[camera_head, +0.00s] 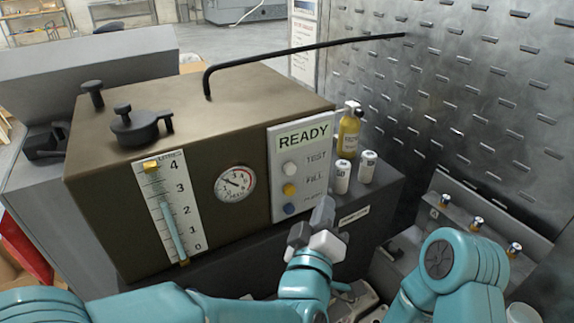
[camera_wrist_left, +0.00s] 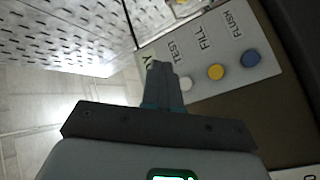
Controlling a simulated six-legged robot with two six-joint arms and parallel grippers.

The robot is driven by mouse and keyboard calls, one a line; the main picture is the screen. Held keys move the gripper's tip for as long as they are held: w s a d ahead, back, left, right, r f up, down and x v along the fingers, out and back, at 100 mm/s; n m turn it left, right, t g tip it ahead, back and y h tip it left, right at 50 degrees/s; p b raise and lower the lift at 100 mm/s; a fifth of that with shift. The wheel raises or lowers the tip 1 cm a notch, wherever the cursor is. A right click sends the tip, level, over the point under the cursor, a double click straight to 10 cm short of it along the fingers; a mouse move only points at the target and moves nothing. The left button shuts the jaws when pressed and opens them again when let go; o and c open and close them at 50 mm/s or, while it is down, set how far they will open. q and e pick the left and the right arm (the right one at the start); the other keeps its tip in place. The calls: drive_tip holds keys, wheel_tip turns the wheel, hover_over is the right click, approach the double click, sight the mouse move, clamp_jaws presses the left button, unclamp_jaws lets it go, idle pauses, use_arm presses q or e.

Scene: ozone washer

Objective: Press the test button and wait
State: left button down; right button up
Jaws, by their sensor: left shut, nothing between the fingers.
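The control panel (camera_head: 302,205) carries a READY display (camera_head: 303,137) and three round buttons. The white test button (camera_head: 290,168) is at the top, the yellow fill button (camera_head: 290,189) in the middle and the blue flush button (camera_head: 290,208) at the bottom. My left gripper (camera_head: 324,207) is shut and empty, in front of the panel's lower right part. In the left wrist view, its shut fingers (camera_wrist_left: 165,70) appear just left of the white test button (camera_wrist_left: 186,83); I cannot tell the gap. My right gripper is not in view.
The brown washer box (camera_head: 200,110) has a level gauge (camera_head: 172,215), a round dial (camera_head: 235,184) and a black hose (camera_head: 300,50). A yellow bottle (camera_head: 349,132) and small white vials (camera_head: 367,167) stand right of the panel. A slotted metal wall (camera_head: 460,90) rises behind.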

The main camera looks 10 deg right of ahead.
sight(290, 169)
use_arm(q)
drive_tip(key=w+a+p, duration=0.1)
drive_tip(key=w+a, duration=0.2)
drive_tip(key=w, duration=0.4)
drive_tip(key=shift+w+a, duration=0.2)
drive_tip(key=shift+w, duration=0.2)
idle(0.4)
idle(1.7)
